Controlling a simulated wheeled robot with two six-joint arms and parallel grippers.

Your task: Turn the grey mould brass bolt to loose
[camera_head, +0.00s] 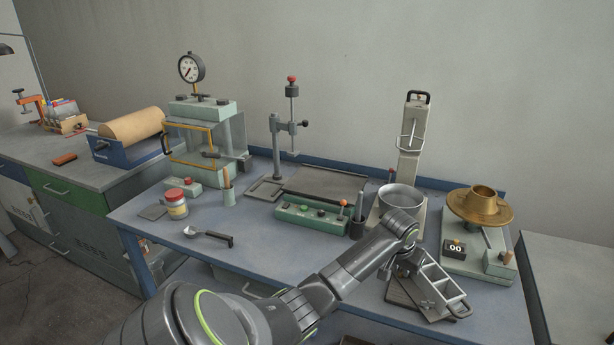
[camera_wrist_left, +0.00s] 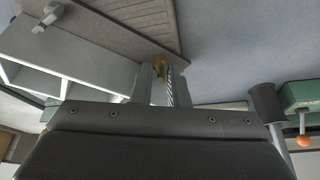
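The grey mould (camera_head: 434,283), an open frame with several compartments and a loop handle at its near right end, lies on a dark flat plate at the front right of the bench. In the left wrist view its pale walls (camera_wrist_left: 95,55) fill the left side. The brass bolt (camera_wrist_left: 160,64) shows between my left fingertips, partly covered by them; a threaded rod runs beside it. My left gripper (camera_wrist_left: 161,80) has its fingers close together, closed about the bolt. In the head view the gripper (camera_head: 408,268) is at the mould's far left end and hides the bolt. My right gripper is out of view.
A metal bowl (camera_head: 401,198) stands close behind my left wrist. A brass flow table (camera_head: 480,207) with a counter box (camera_head: 454,247) is to the right. A green control box (camera_head: 312,218) and dark cup (camera_head: 357,229) are left. The bench's front left holds a scoop (camera_head: 208,236).

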